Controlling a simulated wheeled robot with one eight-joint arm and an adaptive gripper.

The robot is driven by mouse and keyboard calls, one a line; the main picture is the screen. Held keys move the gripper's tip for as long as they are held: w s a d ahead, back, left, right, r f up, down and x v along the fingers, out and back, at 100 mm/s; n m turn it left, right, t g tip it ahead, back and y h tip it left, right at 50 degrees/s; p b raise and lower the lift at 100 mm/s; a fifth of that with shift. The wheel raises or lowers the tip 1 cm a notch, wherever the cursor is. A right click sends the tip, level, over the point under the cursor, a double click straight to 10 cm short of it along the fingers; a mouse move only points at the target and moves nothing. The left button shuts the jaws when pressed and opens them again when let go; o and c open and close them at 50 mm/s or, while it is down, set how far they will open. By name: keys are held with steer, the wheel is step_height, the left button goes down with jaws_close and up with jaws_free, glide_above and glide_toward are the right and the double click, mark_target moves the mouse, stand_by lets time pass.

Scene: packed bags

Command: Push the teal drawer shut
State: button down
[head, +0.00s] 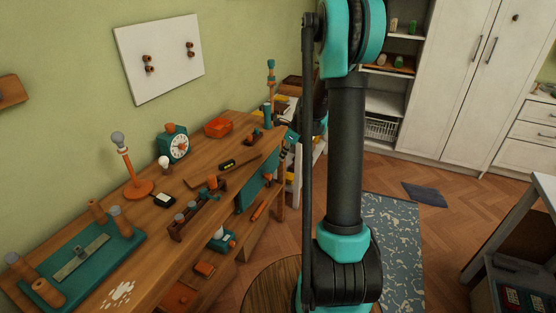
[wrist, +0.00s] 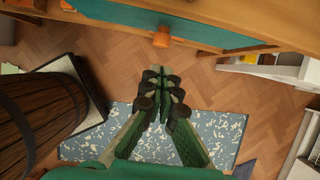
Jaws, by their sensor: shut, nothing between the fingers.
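The teal drawer (head: 254,193) is in the front side of the wooden workbench (head: 226,139), below its top, with an orange knob (head: 267,180) on its face. In the wrist view the teal drawer front (wrist: 205,33) runs along the top of the picture, framed by wood, with the orange knob (wrist: 161,38) at its lower edge. How far the drawer stands out is hard to tell. My gripper (wrist: 158,75) is shut and empty, below the knob in the wrist view and apart from it. In the head view my arm hides much of the area beside the drawer.
A wooden barrel (wrist: 38,112) stands at the left of the wrist view. A patterned blue rug (wrist: 222,130) lies on the herringbone floor. A white shelf unit (wrist: 285,68) is at the right. The bench top holds a clock (head: 175,146), a lamp (head: 128,165) and several tools.

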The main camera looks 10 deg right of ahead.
mark_target(263, 166)
steer(key=x, duration=0.9)
steer(key=shift+a+f, duration=0.1)
steer(key=shift+f, duration=0.25)
steer(key=shift+w+a, duration=0.75)
steer(key=shift+a, duration=0.3)
steer(key=shift+w+a, duration=0.45)
steer(key=shift+a, duration=0.1)
steer(key=shift+w+a+r, duration=0.15)
steer(key=shift+w+a, duration=0.55)
steer(key=shift+a, duration=0.25)
